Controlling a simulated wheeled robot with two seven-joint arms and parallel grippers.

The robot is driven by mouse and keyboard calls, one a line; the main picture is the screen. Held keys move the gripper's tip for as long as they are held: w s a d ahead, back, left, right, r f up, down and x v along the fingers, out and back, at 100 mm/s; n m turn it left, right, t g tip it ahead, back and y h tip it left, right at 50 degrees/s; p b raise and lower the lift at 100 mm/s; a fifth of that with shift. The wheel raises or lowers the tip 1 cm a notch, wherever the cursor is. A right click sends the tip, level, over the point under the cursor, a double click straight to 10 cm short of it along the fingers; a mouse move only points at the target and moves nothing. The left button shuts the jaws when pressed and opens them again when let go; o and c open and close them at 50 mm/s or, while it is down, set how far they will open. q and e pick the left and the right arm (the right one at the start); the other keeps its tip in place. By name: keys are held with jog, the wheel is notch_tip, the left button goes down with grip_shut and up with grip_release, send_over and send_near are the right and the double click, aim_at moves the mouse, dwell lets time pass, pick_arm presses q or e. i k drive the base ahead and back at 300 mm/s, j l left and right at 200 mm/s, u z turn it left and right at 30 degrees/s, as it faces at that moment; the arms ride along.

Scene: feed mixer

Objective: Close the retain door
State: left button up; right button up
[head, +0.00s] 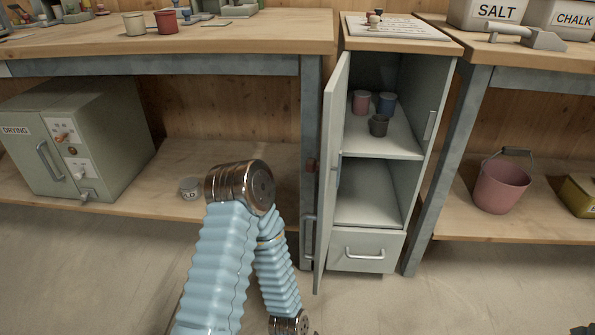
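The retain door appears to be the pale grey door (334,175) of the narrow cabinet (424,120). It stands open, hinged at the cabinet's left side, swung out towards me and seen almost edge-on. A bar handle (308,240) shows low at its left, on the outer side. Inside the open cabinet are a pink cup (361,102), a blue cup (387,103) and a dark cup (378,125) on the upper shelf. One of my arms, with blue bellows, bends in front of the left bench, left of the door. Neither gripper's fingers show.
A closed drawer (367,252) sits below the cabinet opening. A pink bucket (501,184) stands right. Bench legs flank the cabinet; floor in front looks clear.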

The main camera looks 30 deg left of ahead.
aim_at(333, 93)
jog(key=i+j, duration=0.1)
jog(key=j, duration=0.25)
jog(key=i+j+z, duration=0.15)
jog(key=j, duration=0.2)
jog(key=i+j, duration=0.1)
jog(key=j, duration=0.25)
jog(key=j+z, duration=0.1)
jog(key=j, duration=0.25)
jog(key=i+j, duration=0.05)
